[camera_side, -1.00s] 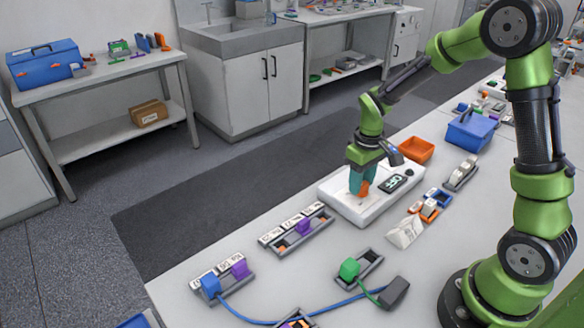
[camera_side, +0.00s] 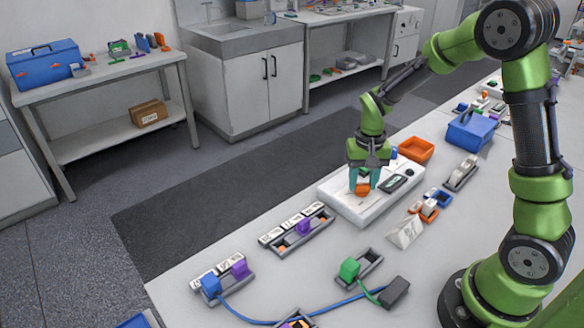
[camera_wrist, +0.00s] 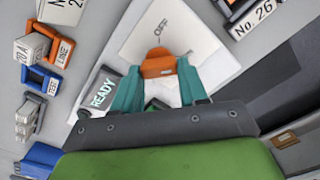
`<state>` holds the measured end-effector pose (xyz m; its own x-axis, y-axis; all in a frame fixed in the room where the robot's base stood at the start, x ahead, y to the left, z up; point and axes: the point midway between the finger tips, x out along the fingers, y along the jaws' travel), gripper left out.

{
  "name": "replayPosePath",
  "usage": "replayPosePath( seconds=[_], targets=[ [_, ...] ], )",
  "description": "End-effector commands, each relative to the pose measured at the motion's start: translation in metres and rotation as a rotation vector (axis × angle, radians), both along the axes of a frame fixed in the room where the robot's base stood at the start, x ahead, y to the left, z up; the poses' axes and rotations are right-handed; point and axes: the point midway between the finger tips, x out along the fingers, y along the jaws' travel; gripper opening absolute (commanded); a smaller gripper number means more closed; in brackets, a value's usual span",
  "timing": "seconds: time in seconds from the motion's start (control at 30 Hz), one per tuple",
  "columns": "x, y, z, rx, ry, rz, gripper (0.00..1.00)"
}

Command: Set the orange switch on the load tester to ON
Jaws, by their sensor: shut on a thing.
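The load tester (camera_side: 350,206) is a flat white box on the bench, in the middle of the side view. Its orange switch (camera_side: 362,189) stands on the top face and also shows in the wrist view (camera_wrist: 159,63). My gripper (camera_side: 364,178) is above the tester, with its teal fingers on either side of the switch, shut on it. In the wrist view, the printed OFF mark (camera_wrist: 160,29) lies beyond the switch. A dark display (camera_wrist: 100,92) beside the switch reads READY. My gripper hides the panel on the near side of the switch, and no ON mark is visible.
An orange tray (camera_side: 416,150) and a blue box (camera_side: 470,131) stand behind and right of the tester. A white wedge-shaped label (camera_side: 405,231) is in front. A slotted holder with a purple block (camera_side: 304,227) is to the left.

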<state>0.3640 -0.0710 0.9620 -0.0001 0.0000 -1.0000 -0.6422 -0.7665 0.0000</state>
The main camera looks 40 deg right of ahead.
Motion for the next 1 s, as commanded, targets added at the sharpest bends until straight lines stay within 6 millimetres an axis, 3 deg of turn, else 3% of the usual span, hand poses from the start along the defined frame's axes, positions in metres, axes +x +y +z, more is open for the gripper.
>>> replayPosePath(
  seconds=[0.47, 0.5, 0.67, 1.0],
  targets=[
    [0.0001, -0.0001, 0.0015, 0.002, -0.001, -0.023, 0.12],
    [0.0001, 0.0000, 0.0015, 0.002, -0.001, -0.023, 0.44],
    [0.0002, -0.0001, 0.0010, 0.002, -0.001, -0.020, 0.68],
    [0.0004, -0.0001, 0.0037, 0.000, -0.001, -0.016, 0.68]
  ],
)
